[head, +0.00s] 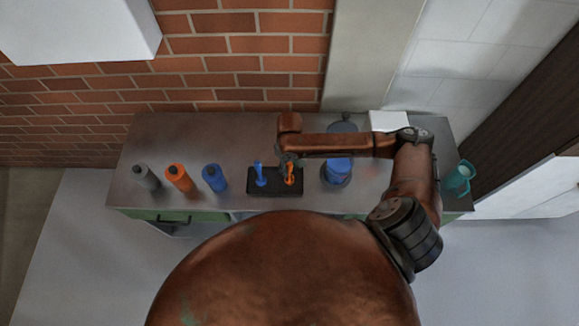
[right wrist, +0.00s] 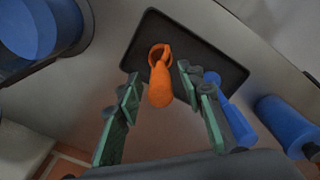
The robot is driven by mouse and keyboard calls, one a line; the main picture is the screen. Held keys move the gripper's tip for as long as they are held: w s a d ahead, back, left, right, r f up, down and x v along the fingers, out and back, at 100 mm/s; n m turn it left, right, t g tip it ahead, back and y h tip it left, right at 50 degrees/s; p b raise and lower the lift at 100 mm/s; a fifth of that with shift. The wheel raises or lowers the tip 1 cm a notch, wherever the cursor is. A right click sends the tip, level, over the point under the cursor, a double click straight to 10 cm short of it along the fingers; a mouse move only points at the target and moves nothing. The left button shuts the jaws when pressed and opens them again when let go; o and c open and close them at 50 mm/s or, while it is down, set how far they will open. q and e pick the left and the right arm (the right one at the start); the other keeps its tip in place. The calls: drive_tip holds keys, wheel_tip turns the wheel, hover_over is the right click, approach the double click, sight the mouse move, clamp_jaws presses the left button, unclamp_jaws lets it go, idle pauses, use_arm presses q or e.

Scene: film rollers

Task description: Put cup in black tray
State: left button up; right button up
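The black tray (head: 262,190) lies near the front of the grey counter. It also shows in the right wrist view (right wrist: 215,62). An orange piece (head: 290,176) with a ring-like open end (right wrist: 160,75) is at the tray, and a blue upright piece (head: 260,175) is left of it. My right gripper (head: 288,163) is over the tray's right part. In the right wrist view its fingers (right wrist: 165,108) are apart, with the orange piece between them and a visible gap on the left. A teal cup (head: 459,178) stands at the counter's right end. My left gripper is not in view.
Grey (head: 146,177), orange (head: 179,178) and blue (head: 215,178) bottles stand left of the tray. A large blue container (head: 338,168) stands right of it, partly behind my arm. A white box (head: 388,121) is at the back right. The counter behind the bottles is clear.

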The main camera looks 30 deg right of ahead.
wheel_tip(320, 180, up, 12)
drive_tip(key=shift+f, duration=0.1)
idle(0.5)
